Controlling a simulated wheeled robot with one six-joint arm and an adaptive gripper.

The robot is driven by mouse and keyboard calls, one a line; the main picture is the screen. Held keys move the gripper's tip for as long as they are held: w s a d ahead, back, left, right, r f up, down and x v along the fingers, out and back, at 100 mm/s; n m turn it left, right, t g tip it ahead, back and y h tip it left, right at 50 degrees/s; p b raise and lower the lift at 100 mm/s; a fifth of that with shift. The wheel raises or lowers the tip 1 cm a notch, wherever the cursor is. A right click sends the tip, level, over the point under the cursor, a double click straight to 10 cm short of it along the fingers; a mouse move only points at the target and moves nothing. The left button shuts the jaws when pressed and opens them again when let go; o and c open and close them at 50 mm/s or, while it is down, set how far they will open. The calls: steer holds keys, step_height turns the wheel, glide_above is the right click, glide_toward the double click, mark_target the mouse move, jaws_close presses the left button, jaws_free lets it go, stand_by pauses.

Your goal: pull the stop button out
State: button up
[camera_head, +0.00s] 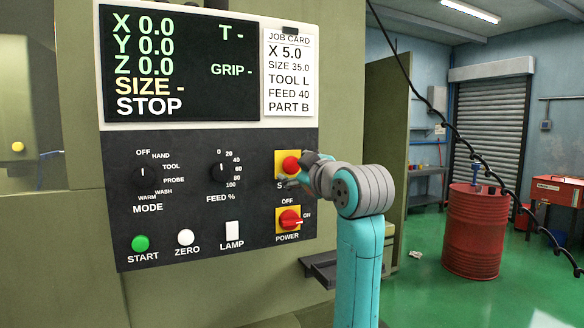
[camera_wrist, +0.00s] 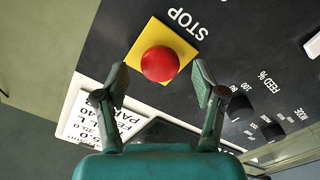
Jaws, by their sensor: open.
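The stop button is a red mushroom head (camera_head: 290,165) on a yellow square plate, on the right side of the dark control panel. The red head also shows in the wrist view (camera_wrist: 160,64), with its yellow plate (camera_wrist: 180,42) and the word STOP beside it. My gripper (camera_head: 302,168) is at the button's right in the head view and hides part of the plate and label. In the wrist view my gripper (camera_wrist: 160,80) is open, with one finger on each side of the red head and visible gaps between. The screen (camera_head: 180,65) reads STOP on its bottom line.
Below the stop button is the red power switch (camera_head: 290,219) on a yellow plate. The mode knob (camera_head: 143,176), feed knob (camera_head: 220,172), green start button (camera_head: 140,243), white zero button (camera_head: 186,237) and lamp switch (camera_head: 232,231) lie to the left. A small dark shelf (camera_head: 322,270) juts out below the panel.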

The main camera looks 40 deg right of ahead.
steer(key=shift+x, duration=1.45)
steer(key=c, duration=1.3)
steer(key=shift+o, duration=0.2)
steer(key=shift+s+a, duration=0.15)
steer(key=shift+s, duration=0.4)
steer(key=o, duration=1.3)
steer(key=shift+c, duration=0.2)
steer(key=v, duration=1.2)
